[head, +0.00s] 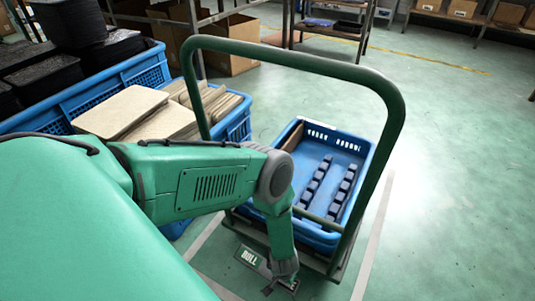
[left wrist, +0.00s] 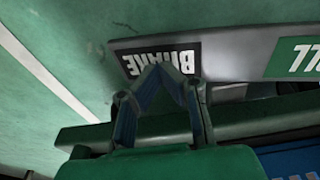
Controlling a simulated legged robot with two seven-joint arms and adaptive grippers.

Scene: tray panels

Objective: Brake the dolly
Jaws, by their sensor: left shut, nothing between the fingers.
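The dolly has a tall dark green push handle (head: 398,105) and a low platform in the head view. A grey bar at its near end carries a green label (head: 250,257) with white letters, partly legible. In the left wrist view the grey bar (left wrist: 235,48) carries a black BRAKE label (left wrist: 185,58), upside down, and part of a green label (left wrist: 297,57). My left gripper (head: 284,287) points down at this end. In the wrist view its fingertips (left wrist: 158,69) come together in front of the BRAKE label, empty. I cannot tell whether they touch it. My right gripper is not in view.
A blue crate (head: 365,152) with several dark blue parts stands on the dolly. Blue crates with brown boards (head: 122,112) and black stacks (head: 72,22) stand at left. Shelving (head: 335,30) is behind. Green floor (head: 460,170) at right is clear.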

